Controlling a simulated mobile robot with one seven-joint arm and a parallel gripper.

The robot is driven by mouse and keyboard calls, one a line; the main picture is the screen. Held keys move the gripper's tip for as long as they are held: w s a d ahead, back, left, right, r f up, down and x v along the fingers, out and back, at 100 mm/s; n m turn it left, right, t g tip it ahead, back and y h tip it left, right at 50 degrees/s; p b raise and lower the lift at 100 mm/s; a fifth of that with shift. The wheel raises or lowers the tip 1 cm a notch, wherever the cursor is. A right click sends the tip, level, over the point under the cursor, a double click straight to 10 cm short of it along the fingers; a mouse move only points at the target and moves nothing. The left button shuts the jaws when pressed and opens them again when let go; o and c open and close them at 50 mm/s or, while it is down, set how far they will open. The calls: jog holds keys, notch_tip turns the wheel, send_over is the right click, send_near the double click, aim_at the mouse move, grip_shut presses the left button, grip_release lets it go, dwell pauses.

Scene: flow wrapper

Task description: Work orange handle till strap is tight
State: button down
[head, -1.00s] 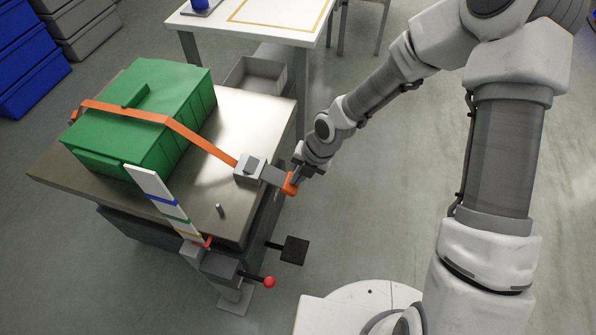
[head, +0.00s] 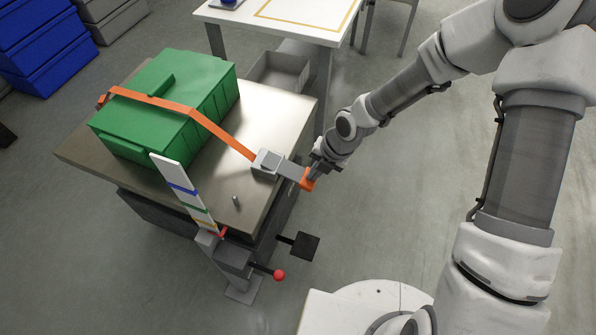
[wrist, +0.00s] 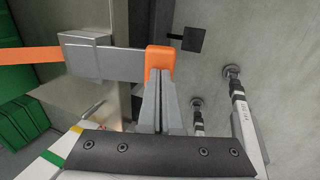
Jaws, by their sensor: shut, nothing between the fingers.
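The orange handle (head: 307,180) is the tip of a grey lever that sticks out to the right from a ratchet box (head: 266,162) at the table's right edge. The orange strap (head: 225,138) runs from the box up over a green crate (head: 150,125). My gripper (head: 313,174) is at the handle, its fingers shut with nothing between them. In the wrist view my shut fingertips (wrist: 160,83) are right at the orange handle (wrist: 160,58), overlapping its near end; I cannot tell whether they touch. The strap also shows in the wrist view (wrist: 30,56).
A white gauge board with coloured bands (head: 180,184) and a red-knobbed lever (head: 278,275) stand at the table's front. A black plate (head: 304,246) sticks out below the handle. A grey bin (head: 278,72) is behind. Open floor lies to the right.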

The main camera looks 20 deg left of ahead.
notch_tip(320, 180, up, 3)
jog(key=shift+r+p, duration=0.1)
jog(key=shift+p, duration=0.8)
jog(key=shift+f, duration=0.2)
notch_tip(320, 180, down, 5)
jog(key=b, duration=0.4)
jog(key=shift+r, duration=0.15)
jog(key=shift+s+d+f, duration=0.1)
jog(key=shift+s+f, duration=0.05)
jog(key=shift+f, duration=0.05)
jog(key=shift+r, duration=0.1)
